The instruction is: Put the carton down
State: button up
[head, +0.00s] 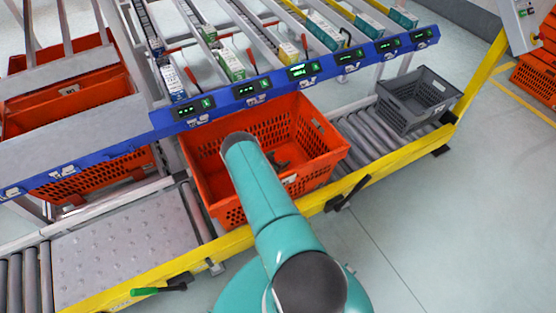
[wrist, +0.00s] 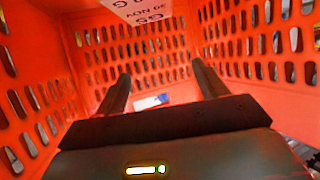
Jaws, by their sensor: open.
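The orange tote (head: 318,125) stands on the roller conveyor below the blue shelf edge. My gripper (wrist: 160,85) is down inside the tote, with its two dark fingers apart and nothing held between them. A small white and blue piece (wrist: 152,101) shows low between the fingers, apparently the carton on the tote's floor; most of it is hidden behind the gripper body. In the head view my arm covers much of the tote's inside, and the carton cannot be made out there.
A grey crate (head: 418,98) sits farther right on the rollers. Flow racks with several cartons, such as a green-and-white one (head: 230,64), slope above the blue rail (head: 300,80). A white printed label (wrist: 138,8) is near the wrist view's top. The metal plate (head: 125,240) at left is bare.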

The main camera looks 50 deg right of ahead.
jog(key=v, duration=0.7)
jog(key=shift+a+r, duration=0.25)
jog(key=shift+r, duration=0.2)
jog(key=shift+w, duration=0.1)
